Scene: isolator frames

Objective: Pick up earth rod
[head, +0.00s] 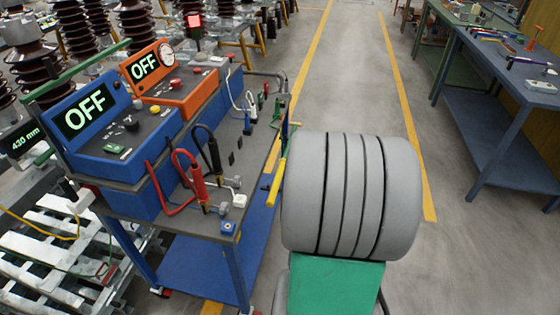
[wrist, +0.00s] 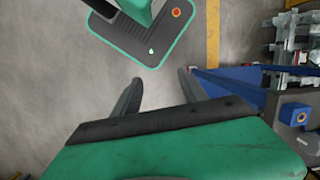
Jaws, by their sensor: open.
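A slim yellow rod (head: 277,181), which looks like the earth rod, stands at the right end of the blue trolley in the head view. I cannot make out the rod in the wrist view. My gripper (wrist: 160,88) is open and empty in the wrist view, with its two dark fingers apart over bare floor. The gripper is not visible in the head view, where my own grey arm link covers the middle.
The blue trolley (head: 228,232) carries a blue OFF unit (head: 120,140), an orange OFF unit (head: 185,92), and red and black leads. Its blue edge is right of my fingers in the wrist view (wrist: 232,92). A blue workbench (head: 480,70) stands right. The aisle between is clear.

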